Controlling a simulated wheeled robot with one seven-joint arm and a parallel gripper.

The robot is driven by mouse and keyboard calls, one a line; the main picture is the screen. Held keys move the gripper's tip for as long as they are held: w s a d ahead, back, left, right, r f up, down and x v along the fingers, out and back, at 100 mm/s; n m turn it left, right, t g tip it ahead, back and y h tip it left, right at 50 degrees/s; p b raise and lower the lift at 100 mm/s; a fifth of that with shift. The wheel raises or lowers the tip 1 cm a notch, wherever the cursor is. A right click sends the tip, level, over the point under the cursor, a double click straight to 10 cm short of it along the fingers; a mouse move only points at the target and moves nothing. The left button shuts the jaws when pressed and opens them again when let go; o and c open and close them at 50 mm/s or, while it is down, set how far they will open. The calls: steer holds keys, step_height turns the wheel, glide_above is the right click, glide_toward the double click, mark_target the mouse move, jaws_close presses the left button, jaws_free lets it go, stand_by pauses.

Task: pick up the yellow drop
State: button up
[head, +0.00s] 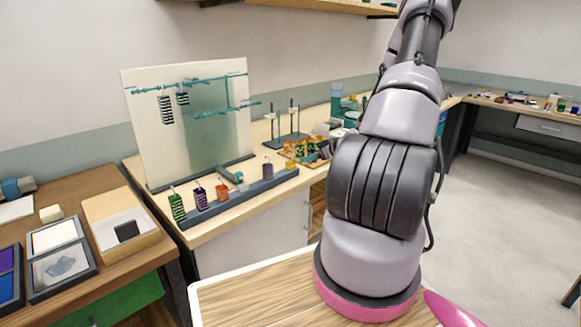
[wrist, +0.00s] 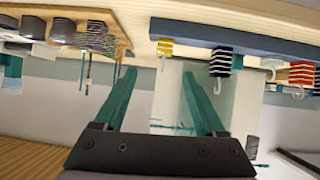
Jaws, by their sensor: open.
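The yellow drop (wrist: 165,47) is a small striped block with a hook, at the edge of the dark blue rail in the wrist view. A small yellow piece at the rail's right end in the head view (head: 290,164) looks like the same drop. My gripper (wrist: 158,73) shows two teal fingers, apart, with nothing between them. In the wrist picture the drop lies just above the gap between the fingertips, and it does not look gripped. The wrist view looks upside down. In the head view my arm rises out of the top and my gripper is not seen.
A dark blue drop (wrist: 220,60) and an orange-red drop (wrist: 300,73) share the rail (head: 235,197). Green (head: 177,207) and purple (head: 201,198) drops stand at its left. A pale board (head: 205,140) with teal rods stands behind. Several small items crowd the bench right of the rail.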

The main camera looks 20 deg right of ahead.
mark_target(293, 165)
steer(key=shift+t+y, duration=0.6)
steer(key=shift+t, duration=0.2)
steer(key=w+f, duration=0.1)
steer(key=w+a+f, duration=0.1)
steer(key=w, duration=0.1)
steer(key=w+a+f, duration=0.1)
steer(key=f, duration=0.1)
steer(key=shift+w+a, duration=0.1)
steer(key=shift+w, duration=0.05)
steer(key=x, duration=0.2)
steer(key=f+x, duration=0.1)
steer(key=x, duration=0.1)
steer(key=shift+w+f, duration=0.15)
steer(key=shift+w, duration=0.3)
jaws_close()
